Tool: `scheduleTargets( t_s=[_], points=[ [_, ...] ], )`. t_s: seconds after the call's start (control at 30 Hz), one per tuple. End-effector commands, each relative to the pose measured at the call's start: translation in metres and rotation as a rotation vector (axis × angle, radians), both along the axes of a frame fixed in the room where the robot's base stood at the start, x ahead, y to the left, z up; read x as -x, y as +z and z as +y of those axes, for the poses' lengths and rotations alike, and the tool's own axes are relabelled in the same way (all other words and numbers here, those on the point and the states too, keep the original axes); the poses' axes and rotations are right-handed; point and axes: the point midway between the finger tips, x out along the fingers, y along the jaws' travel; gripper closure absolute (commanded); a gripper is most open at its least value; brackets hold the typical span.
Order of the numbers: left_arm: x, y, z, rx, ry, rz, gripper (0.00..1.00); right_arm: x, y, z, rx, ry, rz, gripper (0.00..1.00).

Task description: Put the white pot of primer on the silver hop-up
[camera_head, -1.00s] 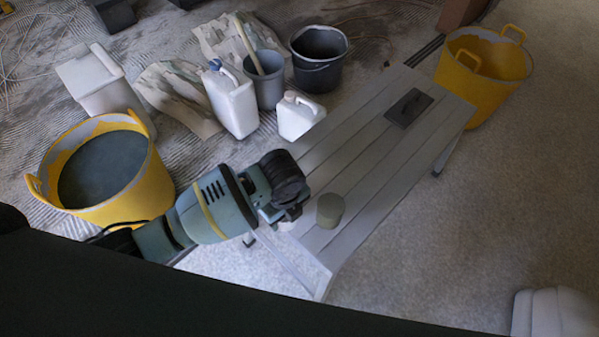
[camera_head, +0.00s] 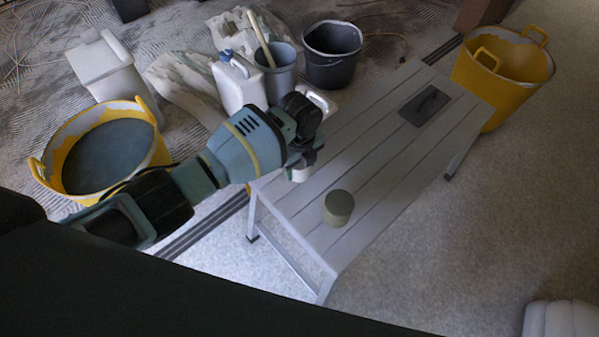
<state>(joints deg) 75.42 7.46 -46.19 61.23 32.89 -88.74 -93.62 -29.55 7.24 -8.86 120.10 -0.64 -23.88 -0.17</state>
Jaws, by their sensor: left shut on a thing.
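The silver hop-up (camera_head: 385,160) is a long slatted bench that runs from the lower middle to the upper right. My left gripper (camera_head: 302,158) is shut on the white pot of primer (camera_head: 300,173). Only a small part of the pot shows below the fingers; the rest is hidden by the gripper. In the picture the pot overlaps the left side of the hop-up's top; I cannot tell whether it touches it. My right gripper is not in view.
An olive-green tin (camera_head: 338,207) and a dark trowel (camera_head: 424,105) are on the hop-up, with bare slats between. White jugs (camera_head: 238,88), buckets (camera_head: 333,52) and a yellow tub (camera_head: 103,150) stand left and behind. Another yellow tub (camera_head: 503,75) stands at the far end.

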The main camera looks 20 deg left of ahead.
Motion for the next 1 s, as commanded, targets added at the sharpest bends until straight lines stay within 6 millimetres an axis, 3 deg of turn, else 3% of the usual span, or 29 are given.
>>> scheduleTargets(
  t_s=[0.03, 0.2, 0.67, 0.7, 0.87, 1.0],
  points=[
    [0.003, -0.014, 0.000, -0.003, -0.001, 0.008, 0.71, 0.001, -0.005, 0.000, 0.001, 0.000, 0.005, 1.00],
    [0.003, -0.033, 0.000, -0.001, 0.000, 0.006, 0.71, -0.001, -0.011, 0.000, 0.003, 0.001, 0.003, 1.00],
    [0.003, -0.038, 0.000, -0.001, -0.001, 0.004, 0.71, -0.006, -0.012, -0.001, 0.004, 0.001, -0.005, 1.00],
    [0.003, -0.039, 0.000, -0.002, -0.001, 0.004, 0.42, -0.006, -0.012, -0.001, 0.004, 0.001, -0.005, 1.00],
    [0.003, -0.038, 0.000, -0.002, -0.001, 0.004, 0.23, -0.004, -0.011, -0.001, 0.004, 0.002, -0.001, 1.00],
    [0.003, -0.038, 0.000, -0.002, -0.001, 0.004, 0.23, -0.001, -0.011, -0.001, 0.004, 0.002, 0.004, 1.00]
  ],
)
